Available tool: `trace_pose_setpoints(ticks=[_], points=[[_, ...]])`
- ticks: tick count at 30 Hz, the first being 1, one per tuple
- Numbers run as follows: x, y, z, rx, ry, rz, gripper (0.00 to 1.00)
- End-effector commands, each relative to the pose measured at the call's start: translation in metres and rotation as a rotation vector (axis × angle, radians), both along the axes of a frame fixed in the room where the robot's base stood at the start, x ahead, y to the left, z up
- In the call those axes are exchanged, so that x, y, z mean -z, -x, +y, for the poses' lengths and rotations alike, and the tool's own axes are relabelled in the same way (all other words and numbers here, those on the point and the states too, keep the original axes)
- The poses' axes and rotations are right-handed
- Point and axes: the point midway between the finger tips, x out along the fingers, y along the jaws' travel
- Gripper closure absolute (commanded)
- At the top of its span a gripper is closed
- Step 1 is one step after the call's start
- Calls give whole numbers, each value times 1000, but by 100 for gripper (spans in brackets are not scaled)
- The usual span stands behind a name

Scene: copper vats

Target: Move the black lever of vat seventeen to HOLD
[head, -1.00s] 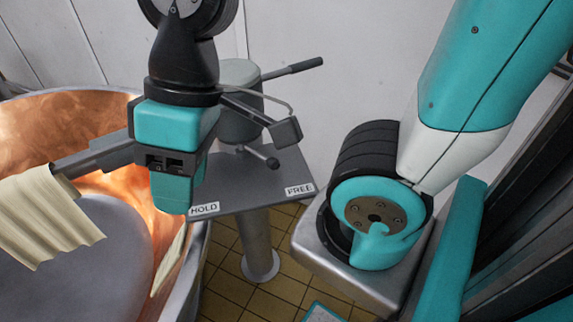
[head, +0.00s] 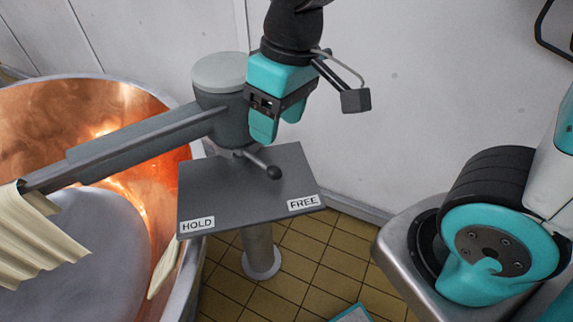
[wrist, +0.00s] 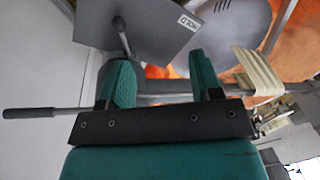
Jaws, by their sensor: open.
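The black lever (head: 273,172) is a short rod with a round knob, low at the front of the grey column (head: 221,97). It points right, toward the FREE label (head: 303,202) and away from the HOLD label (head: 197,224) on the dark plate (head: 245,192). My gripper (head: 278,125) is open and empty, above the lever in the head view and partly in front of the column. In the wrist view my gripper's fingers (wrist: 160,60) stand apart, and the lever (wrist: 120,32) shows beyond the left fingertip, outside the fingers.
The copper vat (head: 110,105) lies left, crossed by a grey beam (head: 140,143) with cream cloth (head: 35,235) hanging from it. A second handle with a dark grip (wrist: 28,113) sticks out left in the wrist view. White wall stands behind; tiled floor (head: 305,265) lies right.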

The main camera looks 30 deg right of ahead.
Motion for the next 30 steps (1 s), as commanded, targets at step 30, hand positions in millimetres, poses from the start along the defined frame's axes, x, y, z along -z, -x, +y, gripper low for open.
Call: trace_pose_setpoints(ticks=[30], points=[[188, -96, -29, 134, 279, -4, 41]])
